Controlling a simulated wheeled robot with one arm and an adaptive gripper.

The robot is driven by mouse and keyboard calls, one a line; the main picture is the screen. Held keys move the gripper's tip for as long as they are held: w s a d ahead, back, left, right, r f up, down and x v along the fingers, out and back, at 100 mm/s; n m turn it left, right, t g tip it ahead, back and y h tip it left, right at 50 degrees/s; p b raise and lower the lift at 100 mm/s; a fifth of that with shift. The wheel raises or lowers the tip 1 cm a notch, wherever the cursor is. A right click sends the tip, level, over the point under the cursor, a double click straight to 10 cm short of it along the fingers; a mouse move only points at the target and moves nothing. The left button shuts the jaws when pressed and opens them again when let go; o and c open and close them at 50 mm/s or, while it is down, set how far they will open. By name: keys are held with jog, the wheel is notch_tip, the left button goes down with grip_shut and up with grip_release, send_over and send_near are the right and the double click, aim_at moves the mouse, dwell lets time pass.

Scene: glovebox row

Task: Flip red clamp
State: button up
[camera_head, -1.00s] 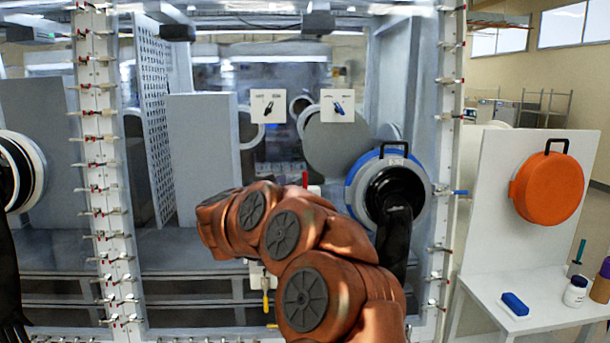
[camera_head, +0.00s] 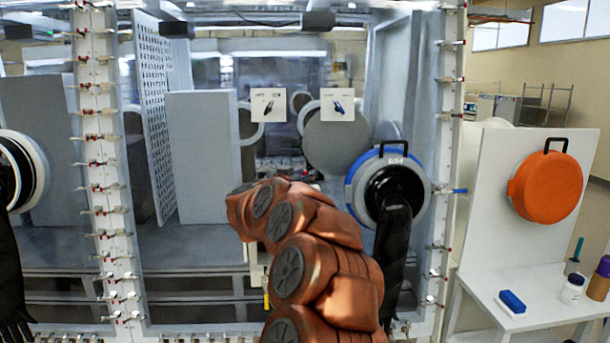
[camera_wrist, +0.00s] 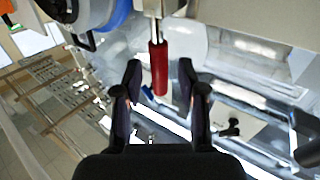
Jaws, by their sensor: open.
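The red clamp (camera_wrist: 158,70) shows in the wrist view as a red handle hanging from a metal bracket. Its lower end lies between the fingers of my gripper (camera_wrist: 160,85) in the picture. My gripper is open, with one dark finger on each side of the handle and a visible gap to each. I cannot tell how deep the handle sits between the fingers. In the head view my orange arm hides the gripper and the red clamp.
A blue-ringed glove port (camera_head: 354,190) with a black glove is right of my arm. Clamp-lined white posts (camera_head: 100,165) frame the clear panel. A white side table (camera_head: 540,300) holds a blue block (camera_head: 512,302) and bottles. An orange round cover (camera_head: 545,187) hangs above it.

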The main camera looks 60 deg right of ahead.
jog(key=shift+c, duration=0.3)
grip_shut()
dwell(0.3)
